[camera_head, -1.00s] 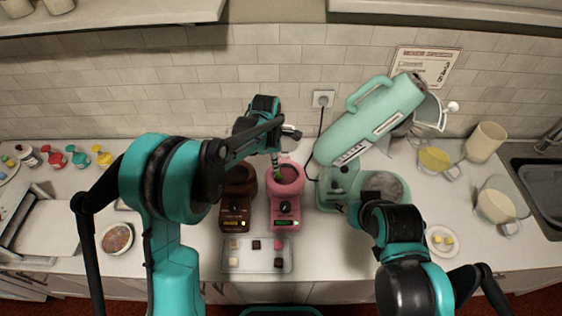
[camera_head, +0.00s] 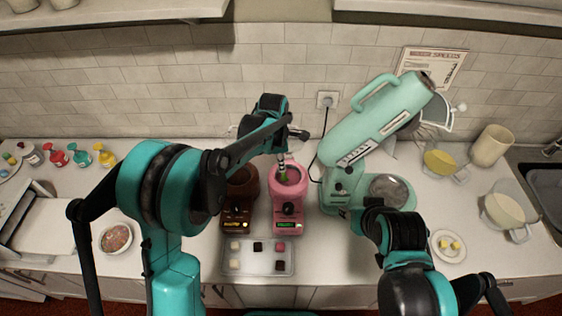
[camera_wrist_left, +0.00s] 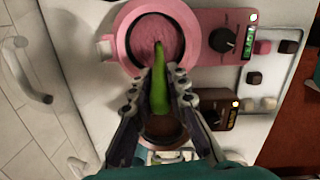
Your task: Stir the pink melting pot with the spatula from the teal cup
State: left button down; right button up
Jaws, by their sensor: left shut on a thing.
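The pink melting pot (camera_head: 288,210) stands on the counter in the middle of the head view, with pink contents in its round bowl. My left gripper (camera_head: 281,148) is above the pot, shut on the green spatula (camera_head: 283,177). In the left wrist view, the spatula (camera_wrist_left: 159,90) runs from between the fingers (camera_wrist_left: 160,88) of the left gripper to the bowl of the pink pot (camera_wrist_left: 128,48). Its far end appears over or in the pink contents; how deep I cannot tell. I cannot make out the teal cup. My right arm shows at lower right; its gripper does not.
A brown melting pot (camera_head: 238,215) stands close left of the pink one. A tray (camera_head: 247,268) with several small cubes lies in front. A teal stand mixer (camera_head: 352,195) is to the right. Bottles, bowls and jugs stand farther out.

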pick_arm(q)
jog(key=shift+w+d, duration=0.1)
jog(key=shift+d, duration=0.25)
jog(key=shift+r, duration=0.1)
jog(key=shift+r+p, duration=1.6)
jog(key=shift+r, duration=1.05)
jog(key=shift+r+p, duration=1.25)
jog(key=shift+r, duration=0.7)
